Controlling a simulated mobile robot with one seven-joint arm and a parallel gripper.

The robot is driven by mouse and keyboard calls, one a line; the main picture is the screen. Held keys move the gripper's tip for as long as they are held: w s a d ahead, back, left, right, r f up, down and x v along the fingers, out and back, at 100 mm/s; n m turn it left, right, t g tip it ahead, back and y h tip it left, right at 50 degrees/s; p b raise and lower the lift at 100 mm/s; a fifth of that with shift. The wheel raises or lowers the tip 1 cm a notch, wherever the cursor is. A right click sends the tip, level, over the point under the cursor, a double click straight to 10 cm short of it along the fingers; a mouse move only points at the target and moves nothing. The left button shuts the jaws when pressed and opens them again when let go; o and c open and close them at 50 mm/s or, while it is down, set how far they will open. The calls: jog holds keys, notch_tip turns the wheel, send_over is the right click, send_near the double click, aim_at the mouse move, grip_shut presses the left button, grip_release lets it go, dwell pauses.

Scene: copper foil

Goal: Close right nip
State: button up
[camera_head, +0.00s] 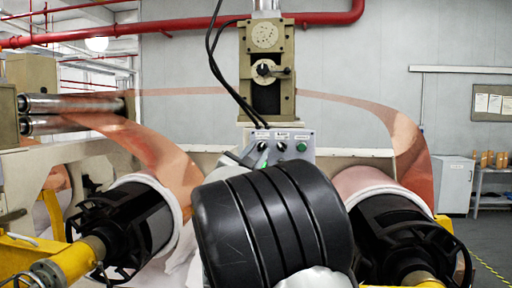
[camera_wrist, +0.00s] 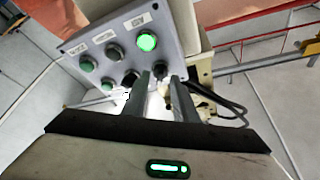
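A grey control panel (camera_head: 303,134) stands at the middle in the head view, its lower part hidden. The panel also shows in the wrist view (camera_wrist: 118,62) with a lit green button (camera_wrist: 147,42), dimmer green buttons (camera_wrist: 107,83), several dark knobs and three labels too blurred to read. My gripper (camera_wrist: 169,76) points at the panel's lower edge. Its two fingers stand apart. A black knob (camera_wrist: 160,67) on the panel is right by the fingertips; I cannot tell whether they touch it. In the head view my gripper is mostly hidden.
A beige post (camera_head: 284,60) with a round dial rises behind the panel. Copper foil (camera_head: 412,150) runs to rolls at both sides, on black left (camera_head: 150,215) and right (camera_head: 385,215) hubs. Black cables (camera_head: 220,75) hang left of the post.

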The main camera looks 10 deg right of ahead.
jog(key=shift+w+d+r, duration=0.25)
jog(key=shift+w+d, duration=0.05)
jog(key=shift+w, duration=0.25)
grip_shut()
